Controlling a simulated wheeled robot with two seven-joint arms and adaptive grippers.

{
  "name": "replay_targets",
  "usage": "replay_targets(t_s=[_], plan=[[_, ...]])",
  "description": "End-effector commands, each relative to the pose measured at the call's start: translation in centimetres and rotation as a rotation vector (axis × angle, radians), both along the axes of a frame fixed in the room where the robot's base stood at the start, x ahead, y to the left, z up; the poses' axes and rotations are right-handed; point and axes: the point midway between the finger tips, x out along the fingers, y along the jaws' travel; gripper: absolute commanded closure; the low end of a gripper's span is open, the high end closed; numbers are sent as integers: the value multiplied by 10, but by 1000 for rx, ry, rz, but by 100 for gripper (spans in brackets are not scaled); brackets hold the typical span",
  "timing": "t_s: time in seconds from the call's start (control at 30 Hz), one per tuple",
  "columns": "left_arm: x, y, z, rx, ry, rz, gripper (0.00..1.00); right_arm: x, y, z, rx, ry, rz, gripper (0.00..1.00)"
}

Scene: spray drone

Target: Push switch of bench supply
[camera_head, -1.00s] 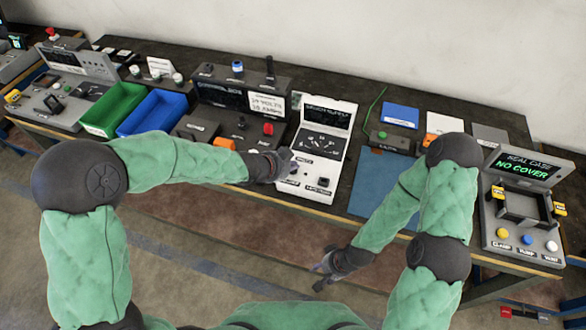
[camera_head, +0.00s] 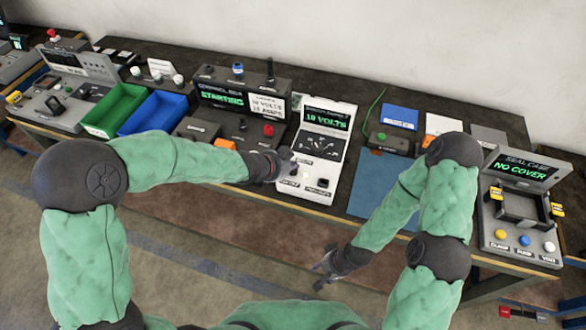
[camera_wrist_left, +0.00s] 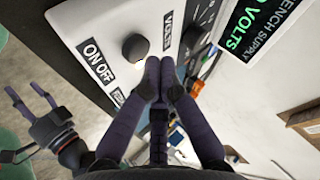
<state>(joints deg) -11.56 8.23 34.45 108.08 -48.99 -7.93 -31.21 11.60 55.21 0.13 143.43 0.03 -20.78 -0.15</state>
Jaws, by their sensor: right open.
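The bench supply (camera_head: 341,128) is a white unit near the front edge of the bench, with its display lit and reading "10 VOLTS". My left gripper (camera_head: 287,164) is over the left side of the supply's sloped panel. In the left wrist view its fingers (camera_wrist_left: 158,78) are together and empty, close to the switch; I cannot tell whether they touch the panel. My right gripper (camera_head: 322,276) is open and empty, low in front of the bench.
Left of the supply stands a dark unit (camera_head: 215,90) whose display reads "STARTING". Beyond it are a blue bin (camera_head: 152,113) and a green bin (camera_head: 113,108). A blue mat (camera_head: 372,185) lies right of the supply. A seal case station (camera_head: 520,215) reads "NO COVER" at far right.

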Motion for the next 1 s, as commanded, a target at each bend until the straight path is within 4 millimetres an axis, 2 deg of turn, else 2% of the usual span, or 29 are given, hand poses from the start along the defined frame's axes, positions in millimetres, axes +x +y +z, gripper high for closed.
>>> replay_targets(t_s=[0.23,0.83,1.0], plan=[[0,0,4,0,0,0,100,0,0,4,0,0,0,52],[0,0,55,0,0,0,100,0,0,54,0,0,0,52],[0,0,61,0,0,0,100,0,0,60,0,0,0,52]])
